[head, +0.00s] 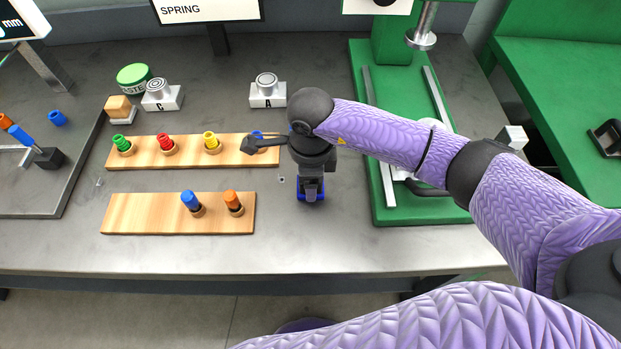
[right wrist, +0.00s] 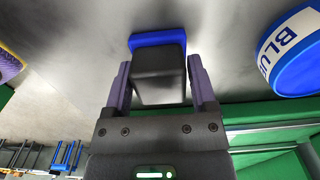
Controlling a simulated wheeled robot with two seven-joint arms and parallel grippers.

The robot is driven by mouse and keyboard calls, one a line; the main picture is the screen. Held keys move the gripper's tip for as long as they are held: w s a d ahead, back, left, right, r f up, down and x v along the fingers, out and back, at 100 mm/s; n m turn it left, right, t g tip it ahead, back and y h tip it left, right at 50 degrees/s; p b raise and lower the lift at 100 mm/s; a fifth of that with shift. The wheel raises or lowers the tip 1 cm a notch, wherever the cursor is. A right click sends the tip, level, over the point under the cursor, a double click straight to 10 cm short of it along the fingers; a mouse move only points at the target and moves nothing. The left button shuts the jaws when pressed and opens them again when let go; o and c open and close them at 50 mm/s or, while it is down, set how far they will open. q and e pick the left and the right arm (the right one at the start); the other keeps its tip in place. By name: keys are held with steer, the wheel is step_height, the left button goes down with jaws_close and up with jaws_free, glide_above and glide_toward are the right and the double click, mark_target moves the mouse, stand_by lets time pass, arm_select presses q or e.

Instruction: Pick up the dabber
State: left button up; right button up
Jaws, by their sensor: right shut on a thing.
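The dabber is a black block with a blue pad on its end. In the right wrist view the dabber (right wrist: 158,76) sits between the two fingers of my right gripper (right wrist: 160,84), which is shut on the black block, with the blue pad beyond the fingertips. In the head view my right gripper (head: 312,182) points down over the bench, right of the wooden racks, and the blue of the dabber (head: 311,197) shows at its tip. I cannot tell whether the pad touches the bench. My left gripper is not in view.
A back wooden rack (head: 187,150) and a front wooden rack (head: 140,213) hold coloured pegs on the left. Block A (head: 268,101) stands behind my gripper. A green press (head: 382,214) stands to the right. A blue tin (right wrist: 292,55) shows in the wrist view. The bench front is clear.

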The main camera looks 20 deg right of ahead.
steer(key=c, duration=0.3)
step_height(320, 180, up, 10)
steer(key=shift+r+p, duration=0.1)
steer(key=shift+p, duration=1.05)
steer(key=shift+c, duration=0.2)
steer(key=o, duration=0.8)
steer(key=shift+c, duration=0.2)
steer(key=c, duration=0.4)
